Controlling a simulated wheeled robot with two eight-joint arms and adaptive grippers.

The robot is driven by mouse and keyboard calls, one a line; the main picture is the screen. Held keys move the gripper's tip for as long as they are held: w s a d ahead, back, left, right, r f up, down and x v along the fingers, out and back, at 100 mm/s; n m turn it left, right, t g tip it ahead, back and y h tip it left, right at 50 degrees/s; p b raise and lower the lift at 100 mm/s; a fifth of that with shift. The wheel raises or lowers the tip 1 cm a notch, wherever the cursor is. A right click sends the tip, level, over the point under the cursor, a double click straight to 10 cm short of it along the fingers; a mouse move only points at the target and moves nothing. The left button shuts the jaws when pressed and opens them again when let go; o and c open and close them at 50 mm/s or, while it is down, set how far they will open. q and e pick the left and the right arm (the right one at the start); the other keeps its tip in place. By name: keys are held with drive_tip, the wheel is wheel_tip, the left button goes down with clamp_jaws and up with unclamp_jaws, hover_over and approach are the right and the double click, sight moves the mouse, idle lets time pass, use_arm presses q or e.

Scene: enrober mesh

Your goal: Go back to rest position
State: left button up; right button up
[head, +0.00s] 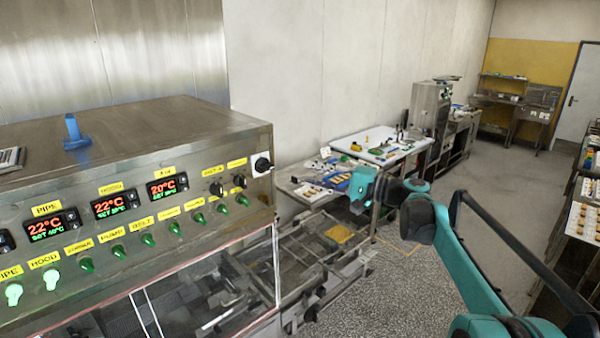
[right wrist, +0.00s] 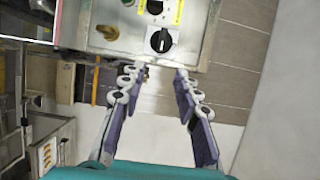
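My right arm reaches in from the lower right of the head view, and its teal gripper (head: 362,187) is in front of the machine's right end, apart from the panel in that view. In the right wrist view the two fingers of the right gripper (right wrist: 156,74) are spread with nothing between them. Beyond the fingertips is the steel control panel with a black rotary knob (right wrist: 161,40). The same knob (head: 262,164) is at the panel's right edge in the head view. My left gripper is not in view.
The steel enrober machine (head: 150,130) with displays and green buttons fills the left. A blue handle (head: 75,132) stands on its top. A mesh conveyor frame (head: 300,255) and a white worktable (head: 385,142) lie beyond. The speckled floor (head: 400,290) is open at centre right.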

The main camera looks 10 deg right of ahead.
drive_tip(key=shift+s+d, duration=0.15)
drive_tip(key=shift+d, duration=0.05)
drive_tip(key=s+a+f+n+g+h+b, duration=0.1)
drive_tip(key=s+f+h+b, duration=0.1)
drive_tip(key=s+f+b, duration=0.55)
drive_tip(key=s+a+f+n+g+h+b, duration=0.1)
drive_tip(key=s+a+f+h+b, duration=0.2)
drive_tip(key=f, duration=0.8)
drive_tip(key=s+f+n+g+h+b, duration=0.1)
drive_tip(key=s+f+h+b, duration=0.15)
drive_tip(key=s+f, duration=0.55)
drive_tip(key=s+d+f+n+h+b, duration=0.1)
drive_tip(key=s+d+f+h+b, duration=0.1)
drive_tip(key=f, duration=0.7)
drive_tip(key=s+d+f+n+h+b, duration=0.1)
drive_tip(key=s+d+f+h+b, duration=0.2)
drive_tip(key=s+f+b, duration=0.4)
drive_tip(key=s+d+f+n+h+b, duration=0.1)
drive_tip(key=s+d+f+b, duration=0.3)
drive_tip(key=s+f, duration=0.4)
wheel_tip(320, 180, down, 5)
drive_tip(key=shift+d+f+n+t+h+b, duration=0.1)
drive_tip(key=shift+d+n+t+h+b, duration=0.2)
drive_tip(key=shift+h, duration=0.55)
